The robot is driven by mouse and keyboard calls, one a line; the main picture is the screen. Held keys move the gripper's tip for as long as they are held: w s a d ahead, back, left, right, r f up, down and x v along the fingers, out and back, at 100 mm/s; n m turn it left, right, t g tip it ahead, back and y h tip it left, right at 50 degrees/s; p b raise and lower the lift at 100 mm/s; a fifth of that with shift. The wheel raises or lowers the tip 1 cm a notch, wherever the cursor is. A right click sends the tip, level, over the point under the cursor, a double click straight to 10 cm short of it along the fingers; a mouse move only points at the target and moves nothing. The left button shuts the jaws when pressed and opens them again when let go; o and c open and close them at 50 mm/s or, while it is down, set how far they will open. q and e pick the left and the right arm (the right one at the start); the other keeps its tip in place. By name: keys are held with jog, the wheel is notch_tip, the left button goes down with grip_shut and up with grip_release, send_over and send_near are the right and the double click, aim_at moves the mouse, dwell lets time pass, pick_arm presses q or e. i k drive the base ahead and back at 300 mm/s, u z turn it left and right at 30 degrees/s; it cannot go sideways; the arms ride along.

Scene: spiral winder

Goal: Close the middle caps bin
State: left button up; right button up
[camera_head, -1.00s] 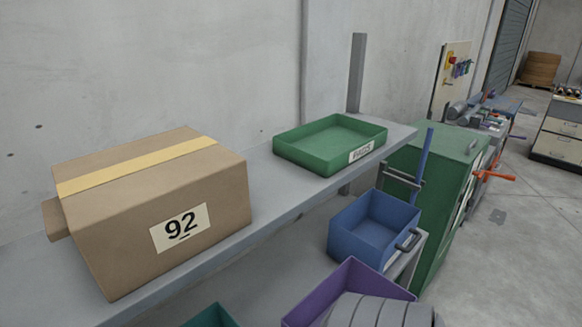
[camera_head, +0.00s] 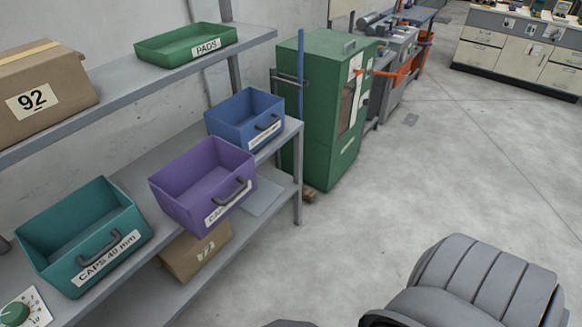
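The middle caps bin is the purple open-topped bin (camera_head: 182,208) on the middle shelf, between a teal bin (camera_head: 54,250) and a blue bin (camera_head: 228,131). Its dark handle and white label face the aisle, and the label is only partly readable. It juts farther out over the shelf's front edge than the blue bin. It looks empty. The teal bin is labelled "CAPS 40 mm". Neither of my grippers shows in the head view. A grey ribbed part, probably of my own arm, shows at the bottom right, away from the bins.
The upper shelf (camera_head: 120,92) holds a cardboard box marked 92 (camera_head: 55,82) and a green PADS tray (camera_head: 172,50). Another carton (camera_head: 190,257) sits beneath the purple bin. A green cabinet (camera_head: 318,140) stands beyond the shelf.

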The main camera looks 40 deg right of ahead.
aim_at(199, 188)
jog(key=z, duration=0.3)
jog(key=i, duration=0.9)
jog(key=z, duration=0.4)
jog(key=k, duration=0.4)
jog(key=u, duration=0.45)
